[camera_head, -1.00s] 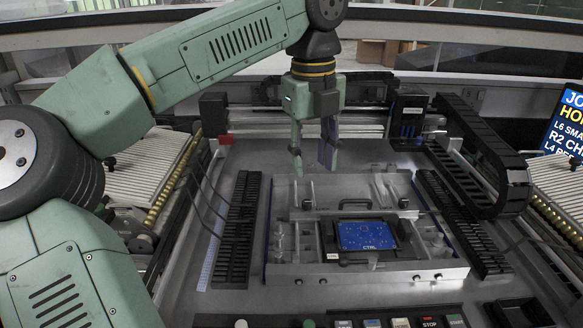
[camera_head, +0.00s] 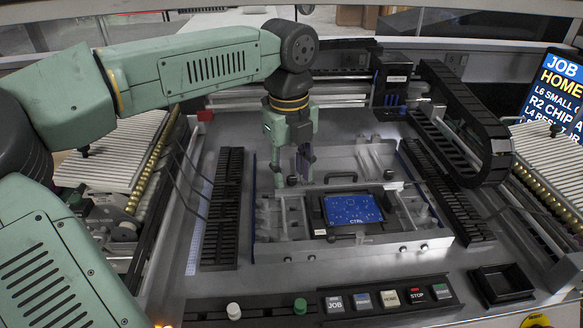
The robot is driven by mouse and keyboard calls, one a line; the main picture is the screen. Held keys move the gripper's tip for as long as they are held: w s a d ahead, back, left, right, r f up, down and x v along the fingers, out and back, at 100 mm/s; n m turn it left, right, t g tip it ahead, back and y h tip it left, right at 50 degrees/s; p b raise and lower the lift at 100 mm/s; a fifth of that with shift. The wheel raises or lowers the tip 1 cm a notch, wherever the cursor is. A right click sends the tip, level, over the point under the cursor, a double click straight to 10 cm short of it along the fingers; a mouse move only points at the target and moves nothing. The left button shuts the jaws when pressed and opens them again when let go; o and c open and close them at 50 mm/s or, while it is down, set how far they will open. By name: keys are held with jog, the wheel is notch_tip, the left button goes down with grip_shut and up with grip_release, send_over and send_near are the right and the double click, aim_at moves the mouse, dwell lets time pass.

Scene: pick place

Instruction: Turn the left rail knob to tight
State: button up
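My gripper (camera_head: 291,176) points down over the back left part of the clear-walled fixture tray (camera_head: 350,245). Its two fingers are apart with nothing seen between them, and I cannot tell whether they touch anything. A blue board (camera_head: 352,208) marked CTRL lies in a black frame in the tray's middle. A slim grey rail (camera_head: 293,217) runs along the left of the board. I cannot make out which part is the left rail knob; it may be hidden by my fingers.
Black slotted strips (camera_head: 222,200) flank the tray. A white knob (camera_head: 233,311), a green knob (camera_head: 300,307) and a row of buttons (camera_head: 388,299) line the front. A black bin (camera_head: 503,283) sits front right. A screen (camera_head: 560,90) stands at right.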

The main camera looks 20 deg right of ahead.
jog(key=shift+f, duration=0.2)
jog(key=shift+c, duration=0.2)
grip_shut()
